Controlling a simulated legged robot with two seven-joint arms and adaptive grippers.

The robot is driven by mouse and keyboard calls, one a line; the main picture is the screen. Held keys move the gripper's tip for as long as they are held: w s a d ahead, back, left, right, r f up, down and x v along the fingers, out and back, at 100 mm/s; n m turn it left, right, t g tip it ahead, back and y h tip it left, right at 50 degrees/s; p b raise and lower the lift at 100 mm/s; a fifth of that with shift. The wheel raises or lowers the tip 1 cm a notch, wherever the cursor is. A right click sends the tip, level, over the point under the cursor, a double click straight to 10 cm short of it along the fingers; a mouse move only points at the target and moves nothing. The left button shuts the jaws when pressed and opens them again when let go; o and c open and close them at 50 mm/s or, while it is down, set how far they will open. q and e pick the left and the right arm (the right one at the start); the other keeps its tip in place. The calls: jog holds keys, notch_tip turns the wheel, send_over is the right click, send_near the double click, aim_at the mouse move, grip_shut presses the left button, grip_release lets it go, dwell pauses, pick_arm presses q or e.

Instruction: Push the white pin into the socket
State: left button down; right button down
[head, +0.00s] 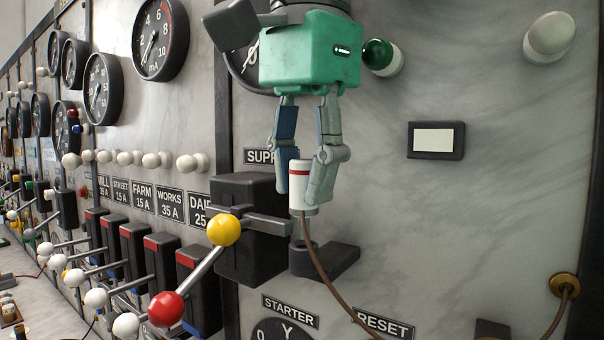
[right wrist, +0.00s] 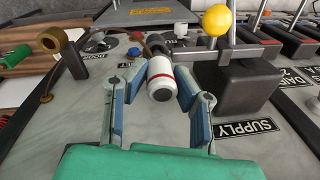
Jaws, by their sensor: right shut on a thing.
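The white pin (head: 298,172), a white cylinder with a red band and a brown cord from its lower end, stands nearly upright in front of the marble panel. My right gripper (head: 301,190) points down and is shut on it. In the right wrist view the pin (right wrist: 160,84) sits between the two blue-grey fingers (right wrist: 160,76), its dark round end toward the camera. A black bracket (head: 330,260) juts from the panel just below the pin, apart from its body. I cannot tell which part is the socket. My left gripper is not in view.
A lever with yellow (head: 224,230) and red (head: 166,309) knobs stands left of the pin, before a black switch block (head: 247,190). The cord runs down right to a brass bushing (head: 564,287). Right of the gripper, the panel is mostly clear around a small framed plate (head: 435,140).

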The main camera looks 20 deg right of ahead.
jog(key=shift+f+b, duration=0.85)
jog(key=shift+f, duration=0.5)
jog(key=c, duration=1.2)
grip_release()
jog(key=shift+r, duration=0.1)
jog(key=r, duration=0.8)
jog(key=s+r, duration=0.1)
jog(key=r, duration=0.2)
jog(key=shift+s+a+r, duration=0.1)
jog(key=shift+r, duration=0.3)
